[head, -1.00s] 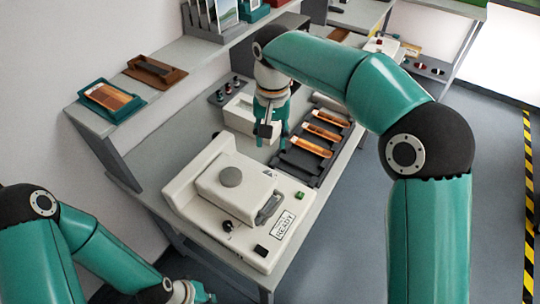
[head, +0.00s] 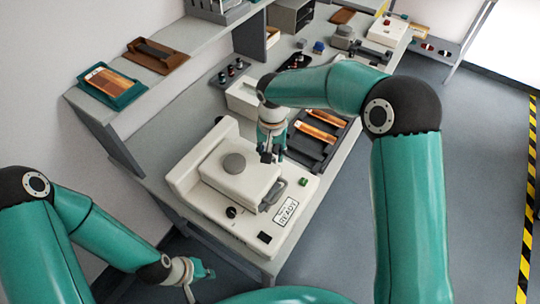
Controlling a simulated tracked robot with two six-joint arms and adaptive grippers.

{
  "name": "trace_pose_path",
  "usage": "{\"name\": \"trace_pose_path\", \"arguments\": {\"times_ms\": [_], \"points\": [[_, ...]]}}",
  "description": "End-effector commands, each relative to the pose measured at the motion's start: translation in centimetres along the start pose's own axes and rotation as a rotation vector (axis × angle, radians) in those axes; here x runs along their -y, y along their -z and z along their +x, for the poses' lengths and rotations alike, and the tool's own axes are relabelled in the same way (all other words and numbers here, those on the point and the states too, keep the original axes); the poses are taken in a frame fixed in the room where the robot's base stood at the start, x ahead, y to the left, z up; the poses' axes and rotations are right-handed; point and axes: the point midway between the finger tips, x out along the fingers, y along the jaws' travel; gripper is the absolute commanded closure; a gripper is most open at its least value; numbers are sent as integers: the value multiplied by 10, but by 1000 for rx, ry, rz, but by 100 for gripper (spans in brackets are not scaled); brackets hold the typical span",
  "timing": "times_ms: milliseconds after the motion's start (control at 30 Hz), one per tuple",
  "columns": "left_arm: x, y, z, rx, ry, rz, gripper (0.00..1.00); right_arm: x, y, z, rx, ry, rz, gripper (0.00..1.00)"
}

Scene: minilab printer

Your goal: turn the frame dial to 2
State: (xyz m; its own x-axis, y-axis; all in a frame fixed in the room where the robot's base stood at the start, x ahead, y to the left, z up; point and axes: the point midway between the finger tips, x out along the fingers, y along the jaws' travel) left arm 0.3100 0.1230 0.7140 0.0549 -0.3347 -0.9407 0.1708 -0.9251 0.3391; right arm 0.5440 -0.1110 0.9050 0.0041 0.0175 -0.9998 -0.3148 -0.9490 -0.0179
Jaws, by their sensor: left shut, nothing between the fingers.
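The white printer (head: 216,197) stands on the bench in the middle of the head view, with a grey round knob on its lid and a grey handle at its right. A small black dial (head: 231,212) sits on its front; its setting is too small to read. My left gripper (head: 203,273) is low at the left, shut and empty, off the bench's front edge and apart from the printer. My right gripper (head: 272,156) points down just behind the printer's lid; whether its fingers are open is unclear.
A green button (head: 303,181), a READY label (head: 287,213) and a black switch (head: 264,237) are on the printer. A dark tray with orange film strips (head: 318,132) lies behind. A shelf (head: 150,82) runs along the wall. The floor at right is clear.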

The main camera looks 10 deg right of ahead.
Motion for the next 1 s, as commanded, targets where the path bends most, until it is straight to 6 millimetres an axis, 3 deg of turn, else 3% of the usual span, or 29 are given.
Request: {"name": "trace_pose_path", "arguments": {"times_ms": [200, 533, 567, 800, 1000], "points": [[-1, 0, -4, 0, 0, 0, 100, 0, 0, 22, 1, -1, 0, 59], [-1, 0, -4, 0, 0, 0, 100, 0, 0, 25, -1, 1, 0, 59], [-1, 0, -4, 0, 0, 0, 100, 0, 0, 25, -1, 0, 0, 61], [-1, 0, -4, 0, 0, 0, 100, 0, 0, 25, -1, 1, 0, 100], [-1, 0, -2, 0, 0, 0, 100, 0, 0, 26, -1, 1, 8, 100]]}}
